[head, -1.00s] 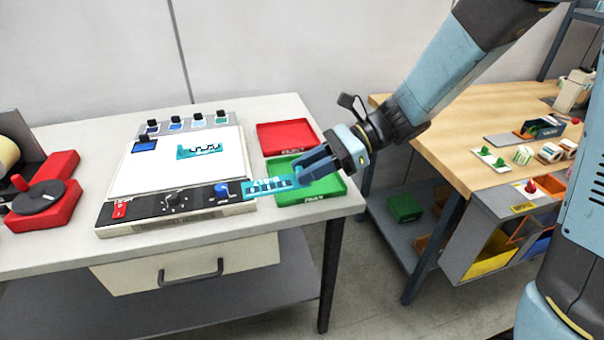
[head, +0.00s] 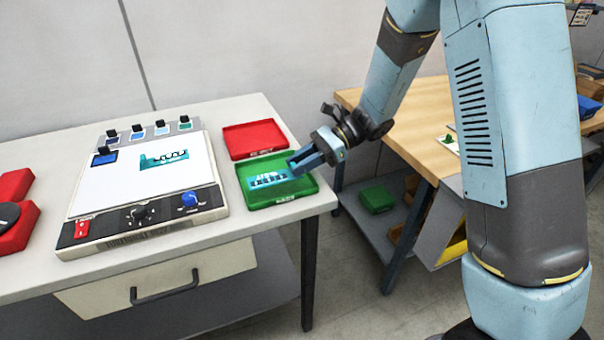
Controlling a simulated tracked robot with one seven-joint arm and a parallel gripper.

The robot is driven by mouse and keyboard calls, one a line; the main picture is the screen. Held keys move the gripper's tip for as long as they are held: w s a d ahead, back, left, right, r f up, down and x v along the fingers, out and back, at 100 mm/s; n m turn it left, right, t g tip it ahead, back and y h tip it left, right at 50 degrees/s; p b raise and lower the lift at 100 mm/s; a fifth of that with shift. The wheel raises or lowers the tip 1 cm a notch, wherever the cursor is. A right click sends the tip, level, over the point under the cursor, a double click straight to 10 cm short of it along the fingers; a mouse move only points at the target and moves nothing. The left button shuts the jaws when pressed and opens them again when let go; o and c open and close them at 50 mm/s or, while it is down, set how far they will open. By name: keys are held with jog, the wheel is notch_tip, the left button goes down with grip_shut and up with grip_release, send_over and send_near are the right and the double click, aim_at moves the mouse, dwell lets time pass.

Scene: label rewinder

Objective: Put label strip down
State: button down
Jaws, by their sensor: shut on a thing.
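The teal label strip (head: 268,179) with white markings shows over the green tray (head: 262,203). My gripper (head: 296,167) is shut on the strip's right end, at the tray's right side. The strip looks roughly level; I cannot tell whether it touches the tray floor or hangs just above it. The gripper hides the strip's gripped end and part of the tray's right rim.
A red tray (head: 253,139) lies behind the green one and looks empty. The light panel (head: 120,184) with knobs stands to the left, with another teal strip (head: 163,159) on its white surface. The white table (head: 240,112) ends just right of the trays.

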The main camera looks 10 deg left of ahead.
aim_at(303, 183)
jog(key=shift+w+d+f, duration=0.2)
jog(key=shift+w+f, duration=0.4)
jog(key=shift+f, duration=1.6)
jog(key=c, duration=0.9)
grip_release()
jog(key=shift+o, duration=0.2)
jog(key=v, duration=1.2)
